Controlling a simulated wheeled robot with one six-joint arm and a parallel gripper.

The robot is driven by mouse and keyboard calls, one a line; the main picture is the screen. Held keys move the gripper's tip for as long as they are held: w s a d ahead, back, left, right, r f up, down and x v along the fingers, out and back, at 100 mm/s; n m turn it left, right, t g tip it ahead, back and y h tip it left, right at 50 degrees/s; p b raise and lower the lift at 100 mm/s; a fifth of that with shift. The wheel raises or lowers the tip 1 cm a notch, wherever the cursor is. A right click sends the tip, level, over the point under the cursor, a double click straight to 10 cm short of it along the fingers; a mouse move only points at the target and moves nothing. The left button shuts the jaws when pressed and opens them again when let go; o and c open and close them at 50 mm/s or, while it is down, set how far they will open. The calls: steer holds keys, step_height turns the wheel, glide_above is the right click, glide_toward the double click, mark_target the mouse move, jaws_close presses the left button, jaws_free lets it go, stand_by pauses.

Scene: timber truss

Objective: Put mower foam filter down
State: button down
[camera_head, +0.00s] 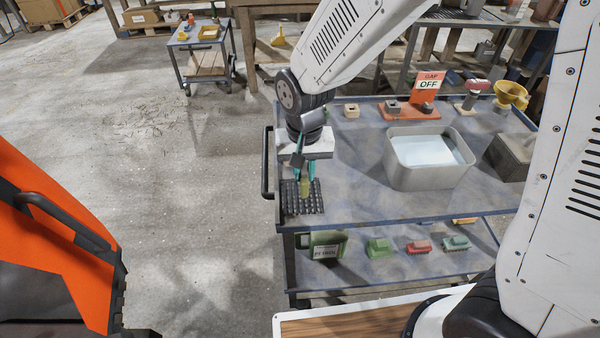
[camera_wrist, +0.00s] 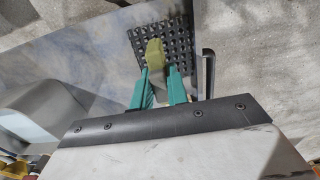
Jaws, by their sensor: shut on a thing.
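The mower foam filter (camera_head: 305,188) looks like a small olive-yellow block. My gripper (camera_head: 305,178) is shut on it, with the teal fingers on either side. The filter (camera_wrist: 154,54) also shows between the fingertips of my gripper (camera_wrist: 158,72) in the wrist view. It is over a black studded mat (camera_head: 290,203) at the left end of the cart's top. The mat (camera_wrist: 178,40) shows behind the filter in the wrist view. I cannot tell whether the filter touches the mat.
The cart top (camera_head: 370,205) has free room right of the mat. A grey basin (camera_head: 400,178) with pale liquid stands there. An orange stand with a "GAP OFF" sign (camera_head: 428,85) is at the back. A black handle (camera_head: 267,165) rises at the left edge. Green and red items lie below.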

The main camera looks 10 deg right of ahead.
mark_target(302, 180)
steer(key=shift+w+a+f, duration=0.1)
steer(key=shift+w+f, duration=0.1)
steer(key=shift+f, duration=0.7)
steer(key=shift+w+a+f, duration=0.1)
steer(key=shift+w+f, duration=0.1)
steer(key=shift+f, duration=0.7)
steer(key=shift+f, duration=0.2)
steer(key=c, duration=1.4)
jaws_free()
steer(key=shift+o, duration=0.2)
steer(key=shift+r, duration=0.15)
